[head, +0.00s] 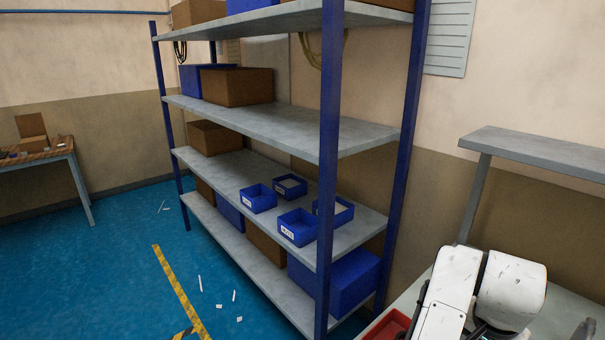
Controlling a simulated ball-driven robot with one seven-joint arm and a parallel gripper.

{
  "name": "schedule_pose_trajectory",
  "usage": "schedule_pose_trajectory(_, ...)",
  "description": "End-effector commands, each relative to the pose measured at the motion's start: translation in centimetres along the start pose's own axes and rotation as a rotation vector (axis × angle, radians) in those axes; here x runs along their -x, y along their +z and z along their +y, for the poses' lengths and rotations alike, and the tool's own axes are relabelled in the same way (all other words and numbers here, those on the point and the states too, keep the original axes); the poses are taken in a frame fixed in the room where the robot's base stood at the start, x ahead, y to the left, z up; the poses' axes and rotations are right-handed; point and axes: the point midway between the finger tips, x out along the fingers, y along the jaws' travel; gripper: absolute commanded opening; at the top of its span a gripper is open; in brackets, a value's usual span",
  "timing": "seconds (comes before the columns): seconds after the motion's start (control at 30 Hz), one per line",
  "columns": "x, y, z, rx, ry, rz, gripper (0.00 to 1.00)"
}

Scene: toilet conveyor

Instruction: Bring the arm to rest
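My white arm (510,289) shows at the bottom right of the head view, bent in front of a grey workbench. Only its upper rounded links are in the picture. The rest of the arm runs out of the bottom edge. I cannot make out my gripper or its fingers, so whether it holds anything is hidden.
A blue-framed shelf (330,170) with brown boxes and blue bins (298,227) stands in the middle. A red tray (388,326) lies left of my arm. A raised grey shelf (540,150) is above the bench. A table (45,158) is far left. Small litter lies on the blue floor.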

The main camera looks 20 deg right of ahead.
Motion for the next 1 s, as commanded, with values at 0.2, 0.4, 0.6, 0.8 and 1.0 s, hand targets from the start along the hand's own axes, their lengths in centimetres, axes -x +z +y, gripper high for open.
schedule_pose_trajectory(0.2,0.1,-2.4,0.9,0.173,-0.017,0.171,0.83)
schedule_pose_trajectory(0.4,-0.8,-1.6,0.6,0.474,-0.06,0.31,0.83)
schedule_pose_trajectory(0.6,-3.2,4.3,0.2,0.794,-0.151,0.322,0.83)
schedule_pose_trajectory(0.8,-5.3,12.2,0.7,1.018,-0.272,0.246,0.83)
schedule_pose_trajectory(1.0,-6.2,19.7,1.9,1.153,-0.398,0.145,0.83)
